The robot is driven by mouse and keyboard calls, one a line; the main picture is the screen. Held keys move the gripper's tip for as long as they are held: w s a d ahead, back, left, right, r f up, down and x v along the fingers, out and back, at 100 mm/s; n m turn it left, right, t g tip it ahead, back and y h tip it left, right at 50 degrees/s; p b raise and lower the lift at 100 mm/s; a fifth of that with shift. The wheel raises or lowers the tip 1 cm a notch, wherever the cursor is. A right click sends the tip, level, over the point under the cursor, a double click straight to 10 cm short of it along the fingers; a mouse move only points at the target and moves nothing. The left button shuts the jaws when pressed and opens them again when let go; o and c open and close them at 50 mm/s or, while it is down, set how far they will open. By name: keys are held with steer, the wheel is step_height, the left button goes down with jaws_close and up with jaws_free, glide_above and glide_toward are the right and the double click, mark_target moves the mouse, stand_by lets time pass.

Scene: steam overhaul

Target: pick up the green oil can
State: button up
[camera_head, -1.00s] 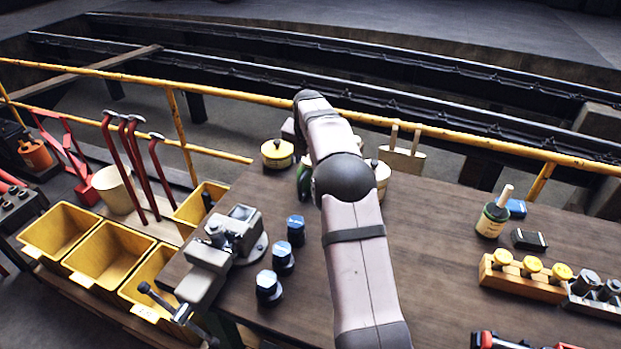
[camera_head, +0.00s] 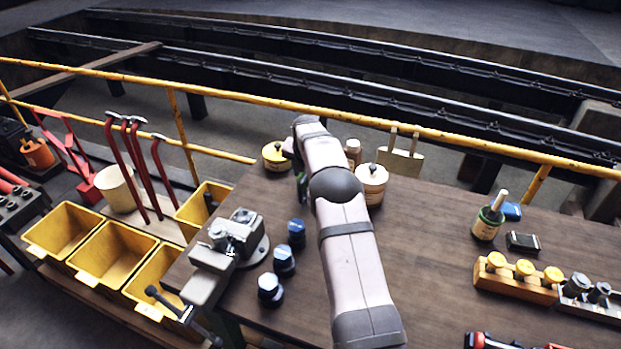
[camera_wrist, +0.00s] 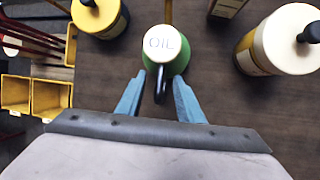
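The green oil can (camera_wrist: 170,58) is at the upper middle of the wrist view. Its white top reads "OIL", and a black handle (camera_wrist: 160,84) points toward my gripper. My gripper (camera_wrist: 159,80) is open, with one blue-grey finger on each side of the handle and the tips close to the can's near side. I cannot tell whether the fingers touch it. In the head view, my arm hides most of the can; only a sliver of green (camera_head: 302,187) shows beside it. My fingers are hidden there.
A yellow tin (camera_head: 277,156) stands left of the can and a cream tin (camera_head: 371,184) right of it. A brown bottle (camera_head: 353,152) stands behind. A vise (camera_head: 236,237) and several blue-capped pieces are nearer on the bench (camera_head: 420,250). A yellow rail (camera_head: 440,129) runs behind.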

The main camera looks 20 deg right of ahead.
steer(key=shift+w+d+f, duration=0.1)
steer(key=shift+w+f, duration=0.05)
steer(key=shift+f, duration=0.35)
jaws_close()
steer(key=shift+w+r, duration=0.15)
steer(key=shift+r, duration=0.4)
step_height(320, 180, up, 9)
steer(key=b, duration=0.1)
steer(key=shift+b, duration=0.3)
steer(key=shift+r, duration=0.1)
